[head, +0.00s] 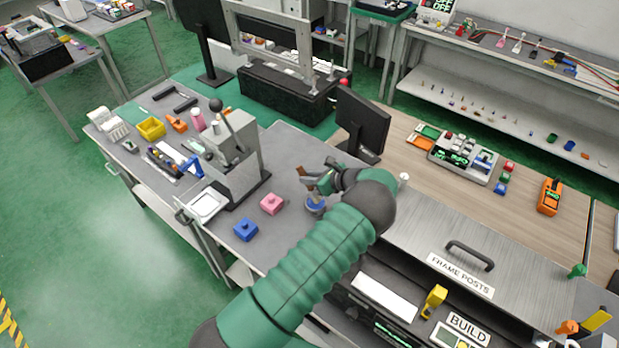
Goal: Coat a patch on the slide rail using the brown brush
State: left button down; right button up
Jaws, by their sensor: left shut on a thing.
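My left arm comes up from the bottom, and its green and dark gripper (322,182) is over the grey bench at the middle of the picture. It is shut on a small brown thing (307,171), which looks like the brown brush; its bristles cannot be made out. A blue round pot or cup (316,207) stands just under the gripper; I cannot tell whether the brush touches it. I cannot pick out the slide rail for sure. My right gripper is not in view.
A pink block (272,203) and a blue block (246,230) sit left of the gripper. A grey lever fixture (232,150) stands farther left. A dark monitor (363,122) rises behind. A metal cover with a black handle (470,255) lies right of my arm.

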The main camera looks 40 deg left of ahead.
pick_arm(q)
jog(key=shift+s+a+f, duration=0.15)
jog(key=shift+a+f, duration=0.1)
jog(key=shift+a, duration=0.05)
jog(key=shift+d+f+b, duration=0.2)
jog(key=shift+b, duration=0.1)
jog(key=shift+f, duration=0.15)
dwell(1.1)
notch_tip(320, 180, up, 2)
jog(key=shift+r+p, duration=0.25)
jog(key=shift+p, duration=0.6)
notch_tip(320, 180, up, 5)
jog(key=p, duration=0.3)
jog(key=shift+f, duration=0.15)
jog(key=shift+f, duration=0.15)
